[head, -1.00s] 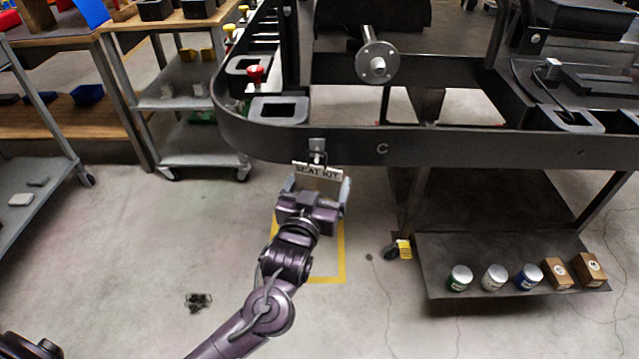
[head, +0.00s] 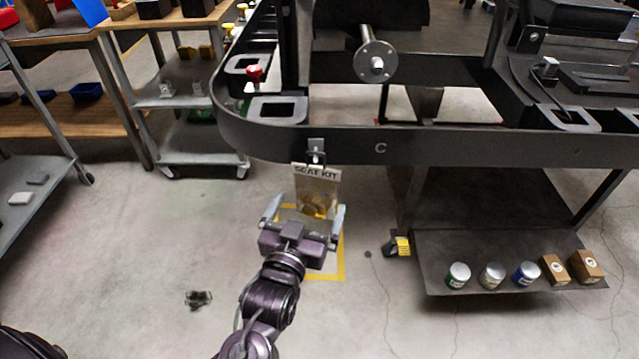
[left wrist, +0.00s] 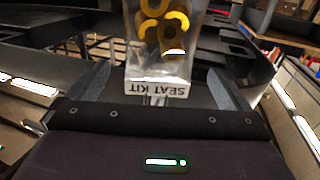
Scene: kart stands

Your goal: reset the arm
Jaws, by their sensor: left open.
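My left gripper (head: 305,218) is open and empty, with its two fingers spread apart. It is below and in front of the kart stand's dark frame (head: 420,147). A clear bag labelled SEAT KIT (head: 317,190) hangs from a clip on the frame's front edge, just beyond the fingertips. In the left wrist view the bag (left wrist: 163,60) shows yellow ring-like parts inside, and the fingers stand apart on both sides of it. My right gripper is not in view.
A low shelf (head: 480,250) at the right holds several cans and boxes. A grey cart (head: 200,155) and a wooden bench (head: 60,125) stand at the back left. A small dark object (head: 198,299) lies on the floor. The floor around my left arm is otherwise clear.

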